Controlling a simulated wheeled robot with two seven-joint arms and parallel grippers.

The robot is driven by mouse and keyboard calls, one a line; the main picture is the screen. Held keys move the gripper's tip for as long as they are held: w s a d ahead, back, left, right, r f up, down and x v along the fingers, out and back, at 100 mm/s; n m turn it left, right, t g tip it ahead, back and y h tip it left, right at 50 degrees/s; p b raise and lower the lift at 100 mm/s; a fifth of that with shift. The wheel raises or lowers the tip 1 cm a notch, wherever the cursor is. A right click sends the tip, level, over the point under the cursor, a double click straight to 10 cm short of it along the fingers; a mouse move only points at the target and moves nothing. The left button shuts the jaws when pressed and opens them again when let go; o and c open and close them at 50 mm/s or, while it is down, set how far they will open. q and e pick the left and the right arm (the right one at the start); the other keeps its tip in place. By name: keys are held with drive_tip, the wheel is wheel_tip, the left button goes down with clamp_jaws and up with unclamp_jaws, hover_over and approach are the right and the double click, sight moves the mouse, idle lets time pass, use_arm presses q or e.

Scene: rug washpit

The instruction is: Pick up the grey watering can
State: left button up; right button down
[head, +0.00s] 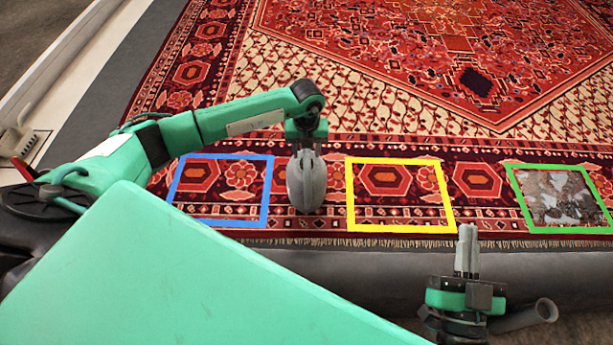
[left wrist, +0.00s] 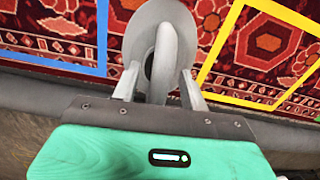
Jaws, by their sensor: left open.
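The grey watering can (head: 305,190) stands on the rug between the blue and yellow frames. My left gripper (head: 307,152) is directly above it and covers its top in the head view. In the left wrist view the can (left wrist: 178,18) is at the top middle, with its upright loop handle reaching down between the two fingers of my left gripper (left wrist: 160,85). The fingers are apart, one on each side of the handle; I cannot tell whether either touches it. My right gripper (head: 467,250) is at the lower right, away from the can, its fingers together and empty.
A blue frame (head: 218,222) lies left of the can, a yellow frame (head: 400,228) right of it. A green frame (head: 565,230) further right surrounds a grey, stained patch (head: 560,197). The patterned red rug (head: 440,60) is otherwise clear. Its fringe runs along a dark ledge (head: 350,265).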

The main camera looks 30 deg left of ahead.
use_arm(q)
clamp_jaws()
drive_tip(key=shift+r, duration=0.2)
idle(0.3)
